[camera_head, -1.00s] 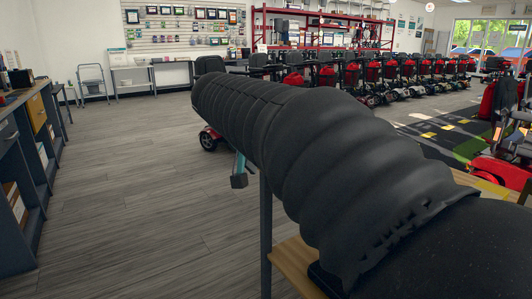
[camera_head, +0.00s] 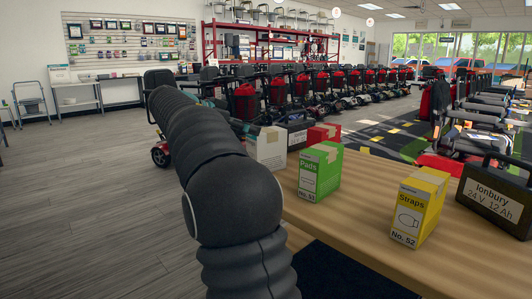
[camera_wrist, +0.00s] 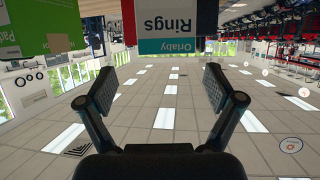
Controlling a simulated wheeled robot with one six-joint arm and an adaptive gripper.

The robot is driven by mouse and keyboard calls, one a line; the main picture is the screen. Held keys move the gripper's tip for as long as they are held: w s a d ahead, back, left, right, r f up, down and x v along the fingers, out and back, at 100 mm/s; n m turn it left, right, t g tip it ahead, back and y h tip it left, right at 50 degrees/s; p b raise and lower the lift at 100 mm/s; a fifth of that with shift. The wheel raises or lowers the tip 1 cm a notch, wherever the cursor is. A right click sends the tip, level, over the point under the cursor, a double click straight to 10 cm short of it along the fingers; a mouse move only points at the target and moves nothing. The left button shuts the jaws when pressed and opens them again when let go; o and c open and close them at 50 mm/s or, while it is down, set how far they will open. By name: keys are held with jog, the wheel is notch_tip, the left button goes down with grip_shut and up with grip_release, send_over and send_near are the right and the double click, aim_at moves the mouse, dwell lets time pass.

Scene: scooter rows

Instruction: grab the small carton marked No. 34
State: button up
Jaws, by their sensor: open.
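No carton with a readable No. 34 shows. On the wooden counter in the head view stand a green Pads carton (camera_head: 320,172), a yellow Straps carton (camera_head: 418,206) marked No. 52, a red carton (camera_head: 322,136) and a pale carton (camera_head: 268,149). My gripper (camera_wrist: 160,88) is open and empty in the wrist view, which is upside down. A teal and white Rings carton (camera_wrist: 158,46) shows at the top, beyond the fingertips, with a green carton (camera_wrist: 62,16) to its left. In the head view my arm hides the gripper.
A dark Ionbury battery case (camera_head: 497,200) stands at the right on the wooden counter (camera_head: 360,233). Rows of scooters (camera_head: 330,92) and a red shelf rack (camera_head: 262,45) stand behind. Grey floor (camera_head: 80,190) is open at the left.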

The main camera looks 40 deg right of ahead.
aim_at(267, 130)
jog(key=shift+w+x, duration=0.2)
jog(key=shift+x, duration=1.9)
jog(key=shift+w+x, duration=0.2)
jog(key=shift+x, duration=1.9)
grip_shut()
